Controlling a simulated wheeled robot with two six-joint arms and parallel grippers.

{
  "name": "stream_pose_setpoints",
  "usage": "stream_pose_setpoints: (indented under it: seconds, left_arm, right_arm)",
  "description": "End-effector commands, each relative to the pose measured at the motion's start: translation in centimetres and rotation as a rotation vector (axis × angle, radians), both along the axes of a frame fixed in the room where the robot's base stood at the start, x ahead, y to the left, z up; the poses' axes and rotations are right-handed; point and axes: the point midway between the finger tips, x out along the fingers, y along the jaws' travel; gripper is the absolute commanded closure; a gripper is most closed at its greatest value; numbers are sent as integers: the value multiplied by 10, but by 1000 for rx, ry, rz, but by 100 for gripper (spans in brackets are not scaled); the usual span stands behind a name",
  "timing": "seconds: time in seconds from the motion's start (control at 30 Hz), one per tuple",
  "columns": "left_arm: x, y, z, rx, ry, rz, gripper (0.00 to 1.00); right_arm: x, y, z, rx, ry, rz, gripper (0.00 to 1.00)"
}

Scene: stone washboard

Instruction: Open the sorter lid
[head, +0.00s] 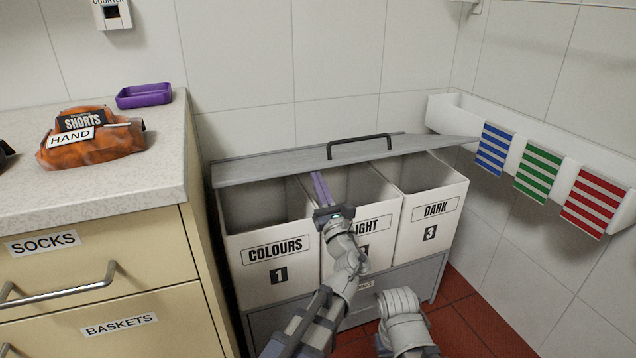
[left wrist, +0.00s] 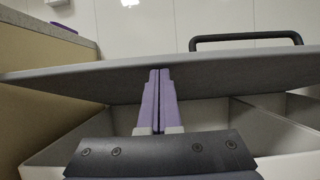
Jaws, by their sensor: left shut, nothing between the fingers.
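The sorter lid (head: 270,167) is a grey panel with a dark bar handle (head: 358,147). It stands raised at a tilt above the back of the sorter, whose bins show open in front of it. The lid (left wrist: 90,82) and handle (left wrist: 245,38) also show in the left wrist view. My left gripper (head: 321,187) is shut and empty over the middle bin. Its purple fingertips, also in the left wrist view (left wrist: 159,75), reach the lid's lower face near its edge; I cannot tell whether they press on it. My right gripper is not in view.
The bins read COLOURS (head: 275,255), LIGHT (head: 375,225) and DARK (head: 435,211). A counter (head: 160,170) stands close on the left, with an orange bundle (head: 90,137) and purple tray (head: 144,95). A white wall trough (head: 450,112) with striped cloths is at right.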

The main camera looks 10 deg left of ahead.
Motion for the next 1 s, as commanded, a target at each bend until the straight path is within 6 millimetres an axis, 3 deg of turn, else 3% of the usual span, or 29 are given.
stream_pose_setpoints:
  seconds: [0.17,0.37,1.0]
  left_arm:
    - [1,1,5,-4,6,0,100]
    - [5,4,25,-24,35,3,100]
    - [40,27,122,-167,247,7,100]
  right_arm:
    - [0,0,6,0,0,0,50]
    - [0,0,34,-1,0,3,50]
    - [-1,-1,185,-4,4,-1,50]
